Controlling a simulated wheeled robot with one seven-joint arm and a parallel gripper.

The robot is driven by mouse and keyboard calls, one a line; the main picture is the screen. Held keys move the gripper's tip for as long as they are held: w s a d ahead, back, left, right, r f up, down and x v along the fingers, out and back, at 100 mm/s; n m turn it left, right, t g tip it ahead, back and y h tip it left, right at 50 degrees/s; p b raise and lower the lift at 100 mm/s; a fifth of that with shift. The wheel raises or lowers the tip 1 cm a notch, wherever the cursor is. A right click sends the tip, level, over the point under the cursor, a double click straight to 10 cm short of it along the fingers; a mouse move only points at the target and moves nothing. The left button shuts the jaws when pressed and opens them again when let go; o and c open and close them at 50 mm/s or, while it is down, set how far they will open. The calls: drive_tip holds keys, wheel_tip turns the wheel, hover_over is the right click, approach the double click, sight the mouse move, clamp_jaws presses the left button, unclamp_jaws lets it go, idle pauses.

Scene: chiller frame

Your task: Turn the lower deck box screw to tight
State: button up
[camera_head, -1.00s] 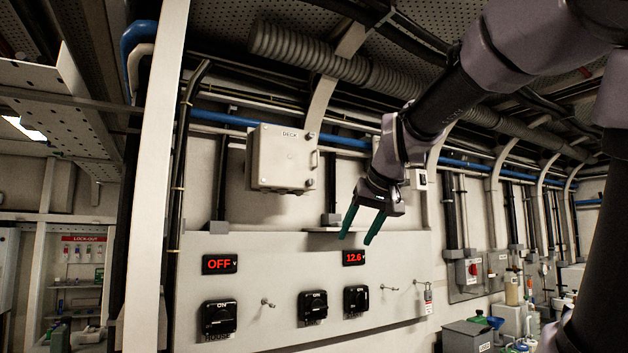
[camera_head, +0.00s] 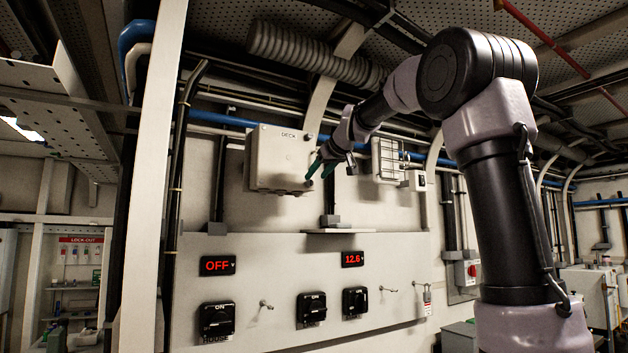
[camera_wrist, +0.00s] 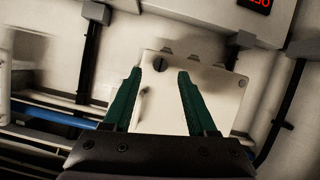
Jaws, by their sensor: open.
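The grey deck box (camera_head: 274,162), labelled DECK, is mounted on the wall in the head view. Its pale face (camera_wrist: 160,108) shows turned over in the wrist view. The lower deck box screw (camera_wrist: 160,64) is a dark round slotted head near the box's edge in the wrist view. My gripper (camera_head: 316,174) is at the box's lower right corner with its green fingers apart. In the wrist view the screw appears between the open fingertips (camera_wrist: 160,72). I cannot tell whether either finger touches it. In the head view the fingers partly cover that corner.
A panel (camera_head: 250,255) with red displays and black rotary switches is below the box. A small shelf (camera_head: 338,231) juts out below my gripper. Pipes and a blue conduit (camera_head: 225,118) run behind the box. A wire cage (camera_head: 388,160) is to the right.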

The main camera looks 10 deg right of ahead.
sight(311, 182)
drive_tip(key=shift+x, duration=1.6)
clamp_jaws()
